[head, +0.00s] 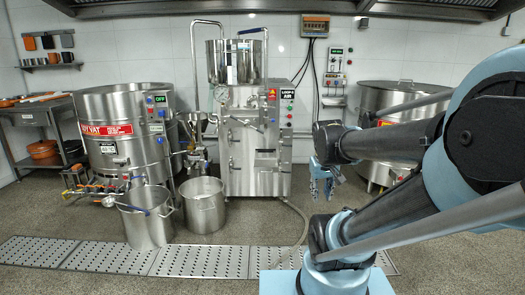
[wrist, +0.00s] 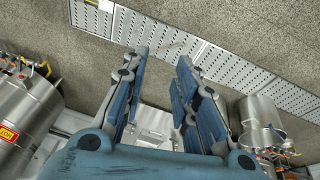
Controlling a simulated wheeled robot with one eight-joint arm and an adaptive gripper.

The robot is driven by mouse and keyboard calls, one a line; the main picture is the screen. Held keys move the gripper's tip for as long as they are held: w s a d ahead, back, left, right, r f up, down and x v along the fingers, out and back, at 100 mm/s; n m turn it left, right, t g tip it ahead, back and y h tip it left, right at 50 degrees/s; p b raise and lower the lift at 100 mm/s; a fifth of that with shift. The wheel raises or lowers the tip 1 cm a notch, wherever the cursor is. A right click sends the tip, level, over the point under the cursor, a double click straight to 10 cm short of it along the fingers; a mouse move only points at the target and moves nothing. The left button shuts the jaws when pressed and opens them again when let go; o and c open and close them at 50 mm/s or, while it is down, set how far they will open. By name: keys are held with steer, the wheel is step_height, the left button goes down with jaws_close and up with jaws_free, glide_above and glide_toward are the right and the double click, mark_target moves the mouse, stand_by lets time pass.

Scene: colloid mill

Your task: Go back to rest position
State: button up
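My gripper (head: 322,192) hangs at the end of my bent arm at the right of the head view, pointing down, in front of the space between the mill and the right vat. In the wrist view my gripper (wrist: 160,75) has its two blue fingers spread apart with nothing between them. The colloid mill (head: 258,150) is a steel machine with a hopper (head: 235,62) on top, at the middle back, left of my gripper. My gripper appears apart from it.
A steel vat (head: 118,135) stands left and another (head: 385,105) stands right, partly behind my arm. Two steel pots, one (head: 147,222) with a blue handle across it and one (head: 204,208) beside it, stand on the floor. A perforated drain strip (head: 195,262) crosses the front. A hose (head: 303,228) lies right of the mill.

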steer(key=s+a+f+m+g, duration=0.1)
steer(key=s+f, duration=0.3)
steer(key=s, duration=0.4)
steer(key=shift+s+y, duration=0.15)
steer(key=shift+y, duration=0.25)
steer(key=shift+a, duration=0.1)
steer(key=shift+w+f, duration=0.15)
steer(key=shift+w, duration=0.35)
